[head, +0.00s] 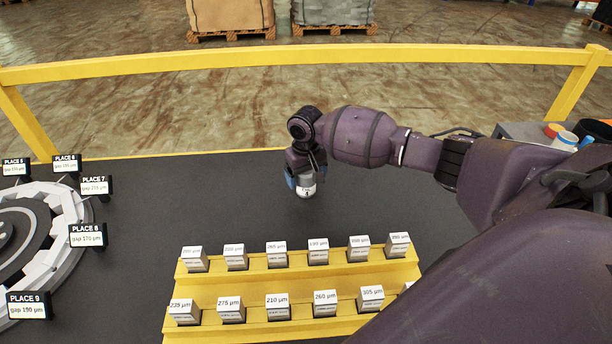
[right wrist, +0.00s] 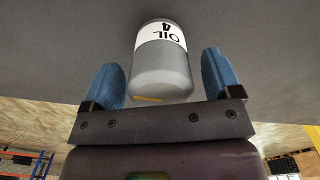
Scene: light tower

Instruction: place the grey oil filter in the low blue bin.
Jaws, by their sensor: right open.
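The grey oil filter (right wrist: 163,68) has a white label reading "OIL 4" and shows in the right wrist view between my two blue fingertips, with a gap on each side. In the head view the filter (head: 307,192) is small and mostly hidden under my right gripper (head: 304,182), above the dark surface beyond the yellow rack. My right gripper (right wrist: 165,85) is open around the filter. I cannot make out whether the filter touches the surface. I do not see the low blue bin clearly in either view. My left gripper is not in view.
A yellow stepped rack (head: 215,314) with several labelled blocks stands in front. A round fixture (head: 70,230) with place signs is at the left. A yellow rail (head: 300,58) runs behind. Coloured round items (head: 565,139) stand at the right. The dark surface (head: 190,190) is clear left of my gripper.

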